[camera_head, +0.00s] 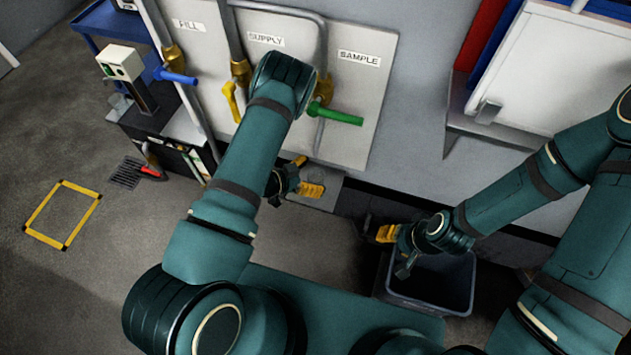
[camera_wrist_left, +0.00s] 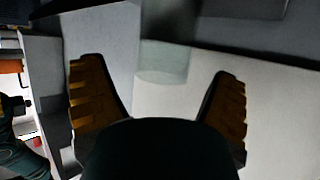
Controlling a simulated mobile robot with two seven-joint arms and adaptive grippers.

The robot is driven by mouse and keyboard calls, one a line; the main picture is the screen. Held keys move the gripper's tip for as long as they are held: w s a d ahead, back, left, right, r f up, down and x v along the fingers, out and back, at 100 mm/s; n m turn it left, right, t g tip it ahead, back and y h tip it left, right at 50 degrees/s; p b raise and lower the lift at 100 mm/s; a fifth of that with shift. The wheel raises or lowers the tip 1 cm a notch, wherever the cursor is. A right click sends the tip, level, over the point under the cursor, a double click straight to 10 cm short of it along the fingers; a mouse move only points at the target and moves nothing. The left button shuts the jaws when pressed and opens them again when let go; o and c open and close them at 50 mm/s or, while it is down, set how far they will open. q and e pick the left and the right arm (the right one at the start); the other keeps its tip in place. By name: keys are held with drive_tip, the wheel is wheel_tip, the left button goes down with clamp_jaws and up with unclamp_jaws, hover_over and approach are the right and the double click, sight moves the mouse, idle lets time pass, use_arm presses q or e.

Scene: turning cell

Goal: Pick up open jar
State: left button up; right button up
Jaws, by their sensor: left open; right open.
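A clear, faint cylindrical jar (camera_wrist_left: 163,62) shows in the left wrist view, ahead of and between the fingers of my left gripper (camera_wrist_left: 158,72). Its lower rim is visible, its upper part is dim and blurred, and I cannot tell its opening. No finger appears to touch it. In the head view my left gripper (camera_head: 304,177) is low in front of the panel, partly behind my own arm, and I cannot make out the jar there. My left gripper is open. My right gripper (camera_head: 396,250) is open and empty above the grey bin.
A wall panel (camera_head: 375,100) labelled FILL, SUPPLY and SAMPLE carries a blue handle (camera_head: 178,76), a yellow handle (camera_head: 232,102) and a green handle (camera_head: 335,115). A grey bin (camera_head: 455,290) stands on the floor at right. The yellow-marked floor square (camera_head: 62,214) is empty.

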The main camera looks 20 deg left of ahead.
sight(322, 174)
use_arm(q)
drive_tip(key=x, duration=0.3)
drive_tip(key=shift+w+f, duration=0.1)
drive_tip(key=c, duration=1.5)
drive_tip(key=shift+o, duration=0.2)
